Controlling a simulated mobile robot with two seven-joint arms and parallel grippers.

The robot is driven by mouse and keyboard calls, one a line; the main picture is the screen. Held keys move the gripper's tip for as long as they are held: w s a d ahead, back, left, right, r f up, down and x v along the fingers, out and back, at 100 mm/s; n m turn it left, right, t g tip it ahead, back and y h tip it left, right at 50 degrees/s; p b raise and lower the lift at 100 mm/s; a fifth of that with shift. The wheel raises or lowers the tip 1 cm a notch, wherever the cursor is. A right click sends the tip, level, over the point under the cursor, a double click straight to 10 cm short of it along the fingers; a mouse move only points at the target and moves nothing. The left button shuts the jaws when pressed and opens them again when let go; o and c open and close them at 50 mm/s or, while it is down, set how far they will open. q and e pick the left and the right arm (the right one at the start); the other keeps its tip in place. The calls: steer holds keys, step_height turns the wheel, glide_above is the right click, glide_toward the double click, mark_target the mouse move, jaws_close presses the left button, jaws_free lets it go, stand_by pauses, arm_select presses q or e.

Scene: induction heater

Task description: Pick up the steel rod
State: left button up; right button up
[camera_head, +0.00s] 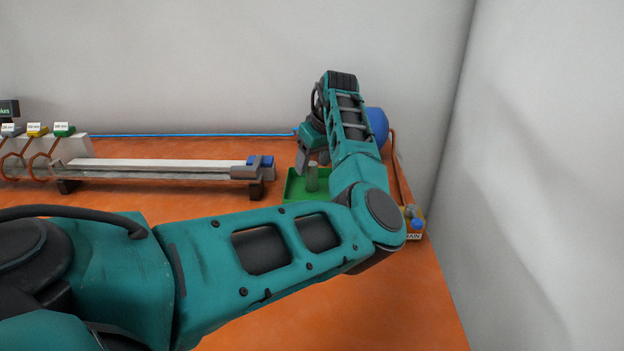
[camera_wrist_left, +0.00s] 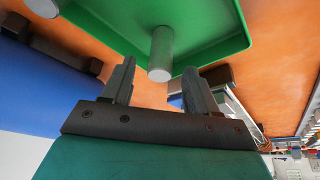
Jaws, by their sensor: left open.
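The steel rod (camera_head: 312,177) is a short grey cylinder standing upright in the green tray (camera_head: 292,186) at the right part of the orange table. It also shows in the left wrist view (camera_wrist_left: 161,54), with its end face toward the camera. My left gripper (camera_head: 309,160) is just above and beside the rod in the head view. In the left wrist view its two dark fingers (camera_wrist_left: 158,75) are apart. The rod's end lies between and just beyond the fingertips, and no finger visibly touches it. My right gripper is not in view.
A long metal rail (camera_head: 160,172) with a blue end piece (camera_head: 260,163) lies left of the tray. Copper coils (camera_head: 42,162) with labelled blocks stand at the far left. A blue tank (camera_head: 378,125) is behind my left wrist. A wall closes off the right side.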

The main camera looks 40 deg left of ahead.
arm_select(q)
steer(key=shift+x, duration=1.05)
jaws_close()
